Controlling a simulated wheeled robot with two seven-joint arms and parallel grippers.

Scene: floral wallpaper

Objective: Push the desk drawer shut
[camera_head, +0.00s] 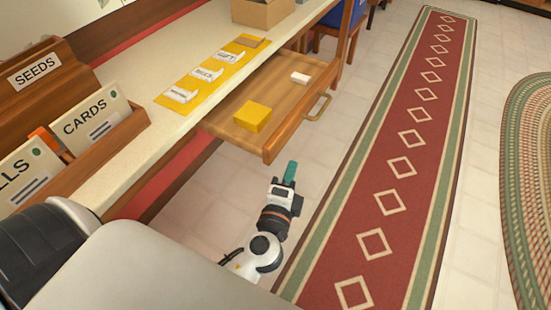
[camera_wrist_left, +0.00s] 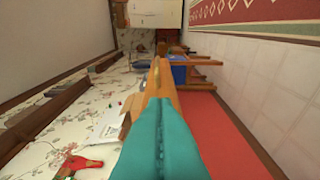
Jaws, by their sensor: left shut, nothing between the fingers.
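The wooden desk drawer (camera_head: 283,125) stands open in the head view, sticking out to the right from under the desk top. Its brass handle (camera_head: 318,108) is on its front panel. A yellow block (camera_head: 252,117) and a small white block (camera_head: 300,78) lie inside. My left gripper (camera_head: 289,174) has teal fingers, shut and empty, just below the drawer's near front corner in the picture, with a small visible gap. In the left wrist view the shut teal fingers (camera_wrist_left: 160,135) point at a wooden edge, probably the drawer's. My right gripper is not in view.
The desk top (camera_head: 150,125) holds a yellow mat (camera_head: 210,78) with labels, a cardboard box (camera_head: 262,12) and a wooden rack (camera_head: 60,95) of cards. A red patterned runner (camera_head: 400,150) lies on the tiled floor at right. A chair (camera_head: 330,40) stands beyond the drawer.

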